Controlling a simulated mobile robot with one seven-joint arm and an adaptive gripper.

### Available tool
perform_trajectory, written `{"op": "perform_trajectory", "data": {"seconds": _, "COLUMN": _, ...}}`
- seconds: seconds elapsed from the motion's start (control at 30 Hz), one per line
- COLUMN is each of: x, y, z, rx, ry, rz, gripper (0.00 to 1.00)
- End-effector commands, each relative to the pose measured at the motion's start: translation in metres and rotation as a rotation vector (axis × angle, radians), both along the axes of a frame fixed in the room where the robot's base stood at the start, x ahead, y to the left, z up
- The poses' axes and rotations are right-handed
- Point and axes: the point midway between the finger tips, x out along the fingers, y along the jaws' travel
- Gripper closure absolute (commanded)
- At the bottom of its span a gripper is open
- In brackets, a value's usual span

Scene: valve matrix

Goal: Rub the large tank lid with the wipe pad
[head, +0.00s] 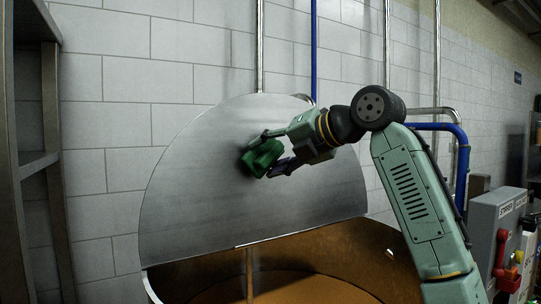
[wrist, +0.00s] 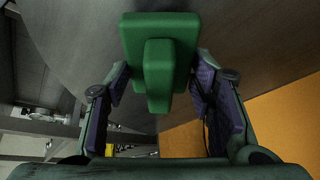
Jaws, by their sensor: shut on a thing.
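The large tank lid (head: 195,185) is a grey metal disc segment standing raised at the back of the tank. It also fills the upper part of the wrist view (wrist: 75,35). The wipe pad (head: 262,156) is a green block with a raised grip. My gripper (head: 276,154) is shut on the pad and holds it at the lid's face, right of the lid's middle. In the wrist view the pad (wrist: 159,50) sits between the two purple-lined fingers. Its underside is hidden, so I cannot tell whether it touches the lid.
The open tank (head: 375,250) has an orange-brown inside and a vertical rod (head: 250,275). A metal rack (head: 35,160) stands at the left. A grey control box (head: 495,225) with a red handle is at the right. Pipes (head: 314,50) run up the tiled wall.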

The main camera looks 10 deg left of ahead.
Motion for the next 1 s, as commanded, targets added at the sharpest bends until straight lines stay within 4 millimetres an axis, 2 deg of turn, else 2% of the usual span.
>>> {"op": "perform_trajectory", "data": {"seconds": 1.0, "x": 0.014, "y": 0.012, "z": -0.002, "rx": 0.001, "ry": 0.000, "rz": -0.001, "gripper": 0.73}}
